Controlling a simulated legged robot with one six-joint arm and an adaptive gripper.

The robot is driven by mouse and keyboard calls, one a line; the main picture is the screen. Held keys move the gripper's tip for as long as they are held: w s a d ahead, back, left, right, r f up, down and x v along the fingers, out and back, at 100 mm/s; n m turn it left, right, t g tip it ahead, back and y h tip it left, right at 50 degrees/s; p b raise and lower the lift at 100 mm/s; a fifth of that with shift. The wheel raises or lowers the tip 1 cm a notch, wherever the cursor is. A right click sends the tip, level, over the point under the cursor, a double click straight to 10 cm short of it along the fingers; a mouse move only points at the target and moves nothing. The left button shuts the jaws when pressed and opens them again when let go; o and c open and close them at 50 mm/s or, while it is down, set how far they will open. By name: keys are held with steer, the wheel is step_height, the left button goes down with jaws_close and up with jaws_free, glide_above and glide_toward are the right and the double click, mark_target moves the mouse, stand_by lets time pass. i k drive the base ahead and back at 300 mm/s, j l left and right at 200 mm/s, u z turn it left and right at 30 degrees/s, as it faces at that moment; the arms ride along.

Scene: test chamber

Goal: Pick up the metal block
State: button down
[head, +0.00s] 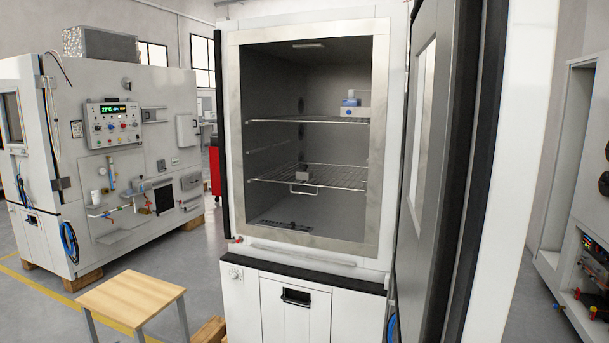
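My gripper is not in view.
A white and blue item (355,110) sits on the upper wire shelf (290,119). The chamber door (424,180) stands open on the right. A small wooden-topped table (130,298) stands in front at the lower left. Grey floor lies open beyond it.

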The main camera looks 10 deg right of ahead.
mark_target(303, 174)
steer(key=i+j+z, duration=0.1)
steer(key=j, duration=0.25)
steer(key=i+j+z, duration=0.1)
steer(key=i+j, duration=0.15)
steer(key=i+j+z, duration=0.1)
steer(key=j, duration=0.35)
steer(key=i+j+z, duration=0.1)
steer(key=i+j, duration=0.15)
steer(key=j, duration=0.15)
steer(key=i+j, duration=0.15)
steer(key=i, duration=0.25)
steer(key=z, duration=0.05)
